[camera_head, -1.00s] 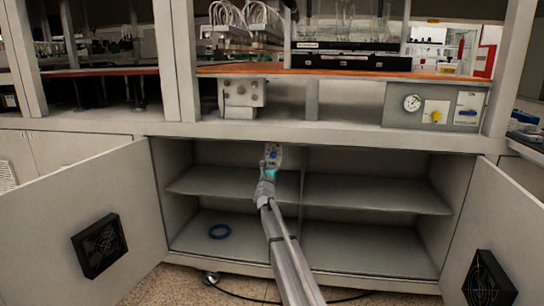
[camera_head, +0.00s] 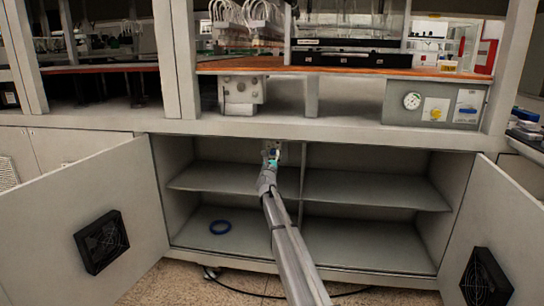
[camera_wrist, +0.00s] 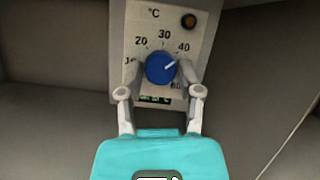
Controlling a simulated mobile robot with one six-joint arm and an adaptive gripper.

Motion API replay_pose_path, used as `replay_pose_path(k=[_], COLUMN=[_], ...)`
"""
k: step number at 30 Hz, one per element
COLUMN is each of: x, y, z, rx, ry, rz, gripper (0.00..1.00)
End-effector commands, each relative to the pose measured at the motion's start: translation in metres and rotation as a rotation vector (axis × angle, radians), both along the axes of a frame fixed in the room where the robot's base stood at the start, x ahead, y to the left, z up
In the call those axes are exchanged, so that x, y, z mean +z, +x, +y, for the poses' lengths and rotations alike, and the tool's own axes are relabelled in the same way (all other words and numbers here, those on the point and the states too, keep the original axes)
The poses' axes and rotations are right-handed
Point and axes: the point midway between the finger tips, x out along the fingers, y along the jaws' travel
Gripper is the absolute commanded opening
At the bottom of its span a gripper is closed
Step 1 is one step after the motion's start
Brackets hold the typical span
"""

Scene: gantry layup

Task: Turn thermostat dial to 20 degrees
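The thermostat (camera_wrist: 168,20) is a pale panel marked °C with a blue round dial (camera_wrist: 158,69). The dial's white pointer line points up and right, toward 40. The 20, 30 and 40 marks show; the 10 and the marks at lower right are partly covered by my fingers. My gripper (camera_wrist: 160,73) has one finger on each side of the dial, with the fingers apart. Whether they touch the dial I cannot tell. In the head view, my gripper (camera_head: 270,156) is in front of the thermostat inside the open cabinet and hides most of it.
The cabinet has a middle shelf (camera_head: 375,190) and an upright divider. Its open left door (camera_head: 60,190) and right door (camera_head: 515,215) stand at the sides. An amber lamp (camera_wrist: 188,20) is on the thermostat.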

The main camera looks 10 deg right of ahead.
Motion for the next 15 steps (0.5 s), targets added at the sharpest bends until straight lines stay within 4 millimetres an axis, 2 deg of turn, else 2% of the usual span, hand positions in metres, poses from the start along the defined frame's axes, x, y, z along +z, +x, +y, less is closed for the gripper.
replay_pose_path(k=[1, 5, 6, 15], x=[0.0000, 0.0000, 0.0000, 0.0003], y=[0.0000, 0.0001, 0.0001, 0.0002], z=[-0.0001, 0.0000, 0.0000, -0.0001], rx=[0.000, 0.000, 0.000, 0.000], ry=[0.000, 0.000, 0.000, -0.019], rz=[0.000, 0.000, 0.000, 0.007], gripper=[0.27, 0.03, 0.00, 0.00])
